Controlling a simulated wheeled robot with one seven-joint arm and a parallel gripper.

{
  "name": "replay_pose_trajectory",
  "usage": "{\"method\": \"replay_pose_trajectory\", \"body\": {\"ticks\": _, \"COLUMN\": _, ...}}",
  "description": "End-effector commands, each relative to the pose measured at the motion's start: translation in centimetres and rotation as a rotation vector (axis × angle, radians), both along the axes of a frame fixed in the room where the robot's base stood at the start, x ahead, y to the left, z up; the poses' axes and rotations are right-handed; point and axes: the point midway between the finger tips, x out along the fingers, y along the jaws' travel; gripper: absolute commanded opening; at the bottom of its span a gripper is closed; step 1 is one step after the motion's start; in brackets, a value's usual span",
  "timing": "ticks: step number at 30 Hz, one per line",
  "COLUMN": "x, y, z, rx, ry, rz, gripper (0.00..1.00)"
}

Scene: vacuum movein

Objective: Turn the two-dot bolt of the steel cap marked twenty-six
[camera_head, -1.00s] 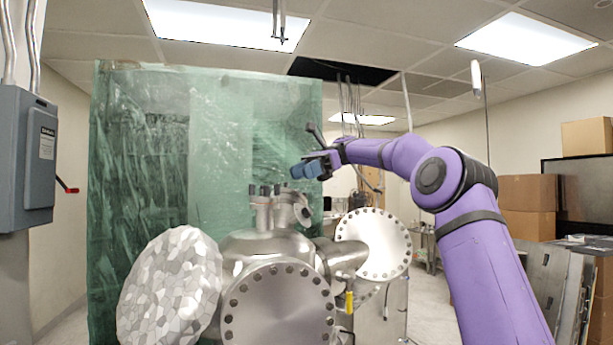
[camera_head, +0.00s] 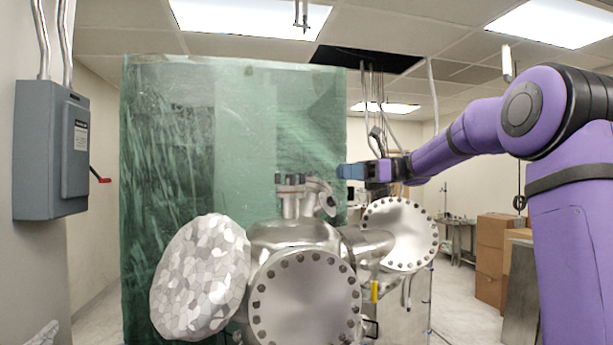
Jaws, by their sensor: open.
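A steel vacuum chamber (camera_head: 290,236) stands ahead, with several round bolted caps. A large flat cap (camera_head: 304,300) with a ring of bolts faces me at the front. A second bolted cap (camera_head: 400,235) faces me at the right. Small upright ports (camera_head: 291,190) stick up from the top. No number marks or bolt dots can be read at this size, so I cannot tell which cap is twenty-six. My gripper (camera_head: 350,171), with blue fingers, is open and empty. It hangs in the air above and right of the top ports, apart from the chamber.
A faceted silver disc (camera_head: 201,278) stands at the chamber's left. A green translucent curtain (camera_head: 225,130) hangs behind. A grey electrical box (camera_head: 52,150) with a red-tipped lever is on the left wall. Cardboard boxes (camera_head: 495,255) stand at the right. Some floor (camera_head: 462,290) is clear.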

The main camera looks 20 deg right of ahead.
Motion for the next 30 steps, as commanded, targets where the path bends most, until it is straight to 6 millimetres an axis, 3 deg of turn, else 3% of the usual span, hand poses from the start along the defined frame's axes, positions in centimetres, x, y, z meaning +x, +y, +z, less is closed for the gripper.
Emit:
{"method": "replay_pose_trajectory", "body": {"ticks": 5, "x": -0.6, "y": -0.5, "z": -0.7, "rx": 0.031, "ry": 0.004, "rz": -0.073, "gripper": 0.41}}
{"method": "replay_pose_trajectory", "body": {"ticks": 10, "x": -0.3, "y": 0.3, "z": -0.8, "rx": 0.035, "ry": 0.004, "rz": -0.079, "gripper": 0.41}}
{"method": "replay_pose_trajectory", "body": {"ticks": 24, "x": 2.1, "y": 7.6, "z": -0.8, "rx": 0.034, "ry": 0.004, "rz": -0.076, "gripper": 0.41}}
{"method": "replay_pose_trajectory", "body": {"ticks": 30, "x": 2.7, "y": 9.2, "z": -0.8, "rx": 0.034, "ry": 0.004, "rz": -0.078, "gripper": 0.41}}
